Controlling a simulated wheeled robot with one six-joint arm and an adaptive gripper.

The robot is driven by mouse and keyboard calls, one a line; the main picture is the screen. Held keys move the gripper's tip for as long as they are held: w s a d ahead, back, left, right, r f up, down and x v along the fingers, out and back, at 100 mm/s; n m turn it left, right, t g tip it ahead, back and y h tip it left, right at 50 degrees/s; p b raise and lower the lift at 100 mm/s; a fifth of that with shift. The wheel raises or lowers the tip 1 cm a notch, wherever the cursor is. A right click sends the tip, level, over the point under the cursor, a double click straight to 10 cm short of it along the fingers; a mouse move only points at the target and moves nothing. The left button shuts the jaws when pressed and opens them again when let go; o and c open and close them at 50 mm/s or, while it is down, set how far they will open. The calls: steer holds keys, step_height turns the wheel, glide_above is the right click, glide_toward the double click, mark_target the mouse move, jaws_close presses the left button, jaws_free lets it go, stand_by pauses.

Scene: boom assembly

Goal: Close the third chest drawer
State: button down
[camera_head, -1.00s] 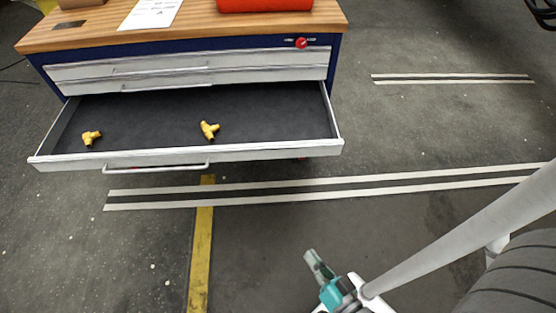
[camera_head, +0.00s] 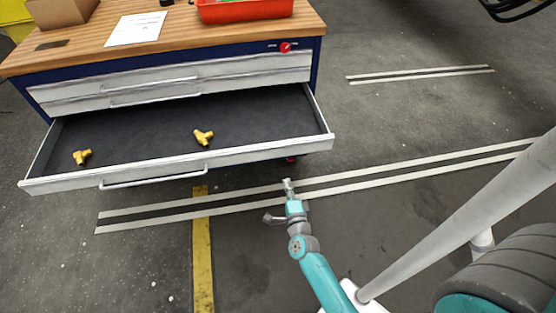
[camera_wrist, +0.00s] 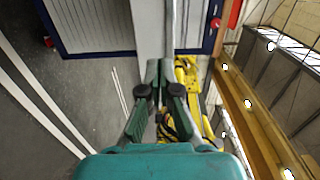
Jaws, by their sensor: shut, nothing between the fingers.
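The third chest drawer (camera_head: 262,154) is pulled far out of the chest in the head view. Its inside is dark, and its pale front has a bar handle (camera_head: 155,179). Two yellow fittings, one left (camera_head: 82,157) and one nearer the middle (camera_head: 203,137), lie in it. My gripper (camera_head: 288,183) is shut and empty, in front of the drawer's right part in the picture. In the wrist view the gripper's fingertips (camera_wrist: 159,65) point at a pale upright band that looks like the drawer. Contact cannot be told.
The chest's wooden top (camera_head: 185,32) carries a red bin (camera_head: 245,11), a paper sheet (camera_head: 136,29) and a cardboard box (camera_head: 60,12). The two drawers above (camera_head: 235,75) are shut. A red knob (camera_head: 286,47) sits at the upper right. Floor right of the chest is clear.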

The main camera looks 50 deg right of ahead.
mark_target(278, 149)
steer(key=x, duration=1.4)
steer(key=shift+w, duration=0.1)
steer(key=shift+d, duration=0.1)
